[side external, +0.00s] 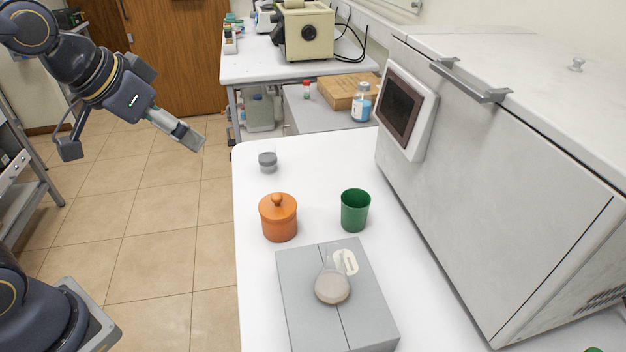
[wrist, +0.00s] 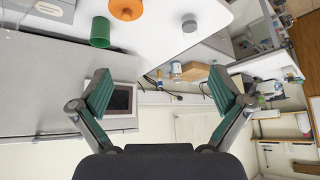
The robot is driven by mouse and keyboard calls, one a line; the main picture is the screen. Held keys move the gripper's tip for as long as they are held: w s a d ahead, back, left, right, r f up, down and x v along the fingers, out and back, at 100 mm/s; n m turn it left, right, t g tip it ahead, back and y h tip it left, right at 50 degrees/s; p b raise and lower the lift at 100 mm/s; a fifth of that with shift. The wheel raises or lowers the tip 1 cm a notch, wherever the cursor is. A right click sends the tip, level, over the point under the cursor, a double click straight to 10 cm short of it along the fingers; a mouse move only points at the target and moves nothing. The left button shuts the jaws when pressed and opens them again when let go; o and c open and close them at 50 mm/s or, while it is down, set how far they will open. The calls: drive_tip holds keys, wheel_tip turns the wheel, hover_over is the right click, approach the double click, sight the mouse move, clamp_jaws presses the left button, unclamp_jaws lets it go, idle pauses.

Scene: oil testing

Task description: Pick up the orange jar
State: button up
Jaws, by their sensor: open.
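The orange jar (side external: 278,219) has a round lid with a knob and stands upright on the white table, near its left edge. In the wrist view the orange jar (wrist: 126,9) is at the top, partly cut off by the frame edge. My gripper (side external: 192,138) is up in the air to the left of the table, apart from the jar. In the wrist view my gripper (wrist: 160,88) has its two green-padded fingers spread wide, with nothing between them.
A green cup (side external: 354,210) stands right of the jar. A grey box (side external: 305,305) with a round-ended object (side external: 332,287) on it is in front. A small grey-filled glass container (side external: 268,161) is behind. A large white machine (side external: 500,150) blocks the right side.

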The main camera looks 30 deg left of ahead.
drive_tip(key=w+d+f+m+g+h, duration=0.1)
drive_tip(key=w+d+f+m+g, duration=0.1)
drive_tip(key=w+d+f, duration=0.45)
approach(275, 208)
drive_tip(key=shift+g, duration=0.4)
drive_tip(key=x, duration=0.8)
drive_tip(key=shift+w+f, duration=0.1)
drive_tip(key=shift+w, duration=0.35)
drive_tip(key=x, duration=0.5)
drive_tip(key=shift+w+a+f, duration=0.15)
drive_tip(key=shift+w+f, duration=0.15)
drive_tip(key=shift+w, duration=0.05)
drive_tip(key=c, duration=1.1)
